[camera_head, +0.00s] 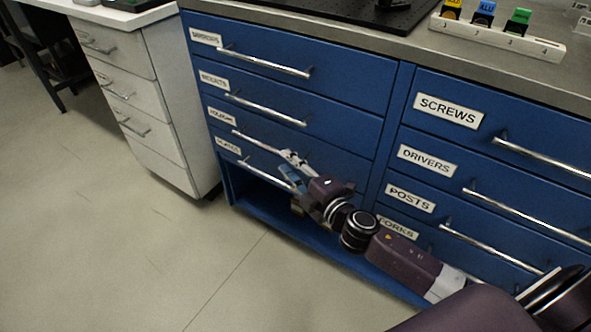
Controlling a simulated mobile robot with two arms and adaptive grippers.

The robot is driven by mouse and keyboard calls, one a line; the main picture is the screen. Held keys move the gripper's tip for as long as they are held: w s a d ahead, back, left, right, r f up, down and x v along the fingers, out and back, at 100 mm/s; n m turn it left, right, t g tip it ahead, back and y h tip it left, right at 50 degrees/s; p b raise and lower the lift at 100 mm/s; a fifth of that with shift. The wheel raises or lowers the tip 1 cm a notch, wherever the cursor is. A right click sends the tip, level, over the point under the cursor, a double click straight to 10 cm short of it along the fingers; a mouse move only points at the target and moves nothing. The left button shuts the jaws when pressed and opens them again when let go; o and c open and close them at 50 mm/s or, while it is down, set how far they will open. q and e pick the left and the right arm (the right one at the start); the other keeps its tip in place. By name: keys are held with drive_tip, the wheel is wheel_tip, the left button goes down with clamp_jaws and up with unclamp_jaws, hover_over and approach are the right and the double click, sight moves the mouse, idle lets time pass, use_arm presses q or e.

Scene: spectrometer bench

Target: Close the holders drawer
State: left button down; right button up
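The holders drawer (255,137) is the third blue front down in the left column of the bench, with a partly readable label (222,118) and a long silver bar handle (258,144). Its front looks about in line with the fronts above; I cannot tell whether a small gap is left. My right gripper (289,168) is in front of the right end of this handle and overlaps the drawer below. Its fingers are small and partly hidden by its own body, so I cannot tell whether they are open or touch the handle. My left gripper is out of view.
Another drawer with a bar handle (262,172) is below, above a dark open space (258,196). The right column has drawers labelled SCREWS (447,111), DRIVERS and POSTS. A white cabinet (150,95) stands at the left. The floor (130,230) in front is clear.

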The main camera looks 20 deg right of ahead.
drive_tip(key=shift+v, duration=1.65)
